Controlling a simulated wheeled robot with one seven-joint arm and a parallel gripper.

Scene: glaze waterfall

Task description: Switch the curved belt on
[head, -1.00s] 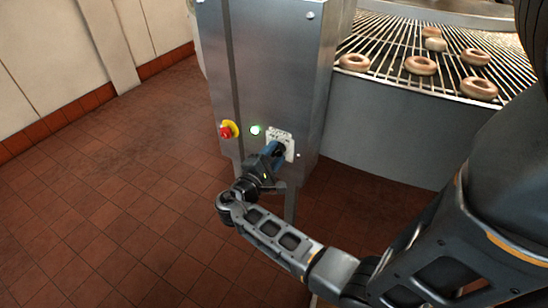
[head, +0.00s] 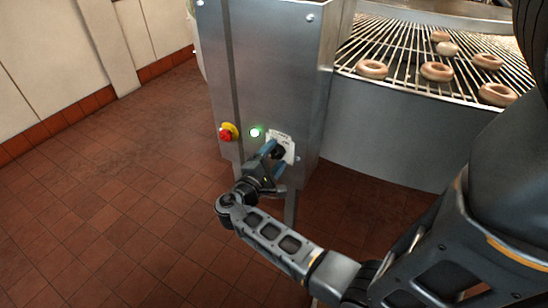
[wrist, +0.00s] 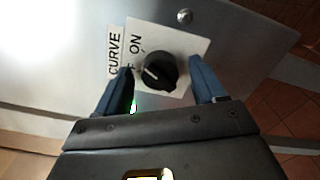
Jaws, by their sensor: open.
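The black rotary knob (wrist: 160,71) sits on a white plate (wrist: 174,40) reading "ON", with the other word mostly hidden by a finger. A label reading "CURVE" (wrist: 114,52) is beside it. A white mark shows on the knob's left part; I cannot tell for sure which word it points to. My gripper (wrist: 161,66) is open, its blue fingers on either side of the knob with gaps. In the head view the knob (head: 278,152) is partly behind my gripper (head: 270,158). A green lamp (head: 254,132) left of the plate is lit.
A red and yellow emergency stop button (head: 228,132) is left of the lamp on the steel cabinet (head: 275,70). Behind right, a curved wire belt (head: 405,52) carries several ring doughnuts (head: 436,72). The tiled floor at left is clear.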

